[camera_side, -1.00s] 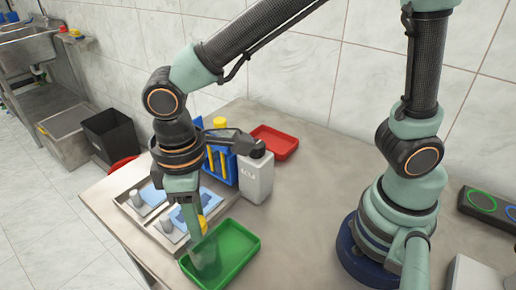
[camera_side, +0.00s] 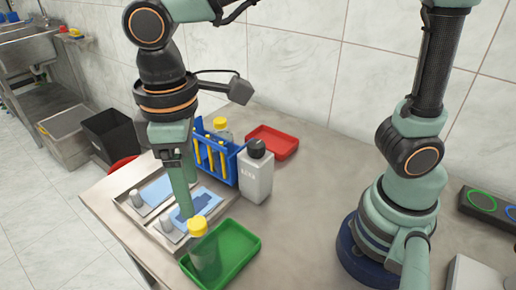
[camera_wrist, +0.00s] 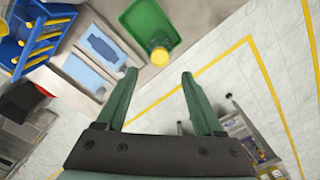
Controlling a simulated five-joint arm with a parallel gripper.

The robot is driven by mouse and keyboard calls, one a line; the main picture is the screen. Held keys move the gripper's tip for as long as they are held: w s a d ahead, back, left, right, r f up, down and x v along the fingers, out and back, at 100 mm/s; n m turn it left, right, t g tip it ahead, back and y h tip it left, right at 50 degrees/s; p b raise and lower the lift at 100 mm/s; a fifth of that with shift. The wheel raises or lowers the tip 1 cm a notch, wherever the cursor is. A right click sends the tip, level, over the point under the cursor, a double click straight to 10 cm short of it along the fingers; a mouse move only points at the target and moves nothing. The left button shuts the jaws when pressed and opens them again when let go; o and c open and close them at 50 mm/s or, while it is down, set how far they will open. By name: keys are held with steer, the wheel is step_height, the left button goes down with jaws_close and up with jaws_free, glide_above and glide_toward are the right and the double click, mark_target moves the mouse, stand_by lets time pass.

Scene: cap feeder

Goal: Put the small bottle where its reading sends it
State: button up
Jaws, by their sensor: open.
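The small bottle (camera_side: 205,252), clear with a yellow cap, stands in the green tray (camera_side: 247,252) at its left end. In the wrist view the yellow cap (camera_wrist: 159,57) shows at the lower edge of the green tray (camera_wrist: 140,17), beyond my fingertips. My gripper (camera_side: 186,215) is above and behind the bottle in the side view, pointing down, apart from it. In the wrist view my gripper (camera_wrist: 158,75) is open with nothing between its fingers. A metal panel with two blue displays (camera_side: 203,201) lies behind the tray; the reading is not legible.
A blue rack (camera_side: 231,164) holds yellow-capped tubes. A white bottle with a black cap (camera_side: 257,176) stands beside it. A red tray (camera_side: 272,141) is at the back, a black bin (camera_side: 108,135) beyond the table's left edge.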

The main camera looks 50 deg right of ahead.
step_height(320, 180, up, 4)
steer(key=w+d+f+m+t, duration=0.1)
steer(key=d+m+t, duration=0.4)
steer(key=d, duration=1.9)
steer(key=w+m, duration=0.1)
steer(key=m, duration=0.2)
steer(key=shift+d+f+m+t, duration=0.15)
steer(key=shift+f+m+t, duration=0.05)
steer(key=shift+m+t, duration=0.1)
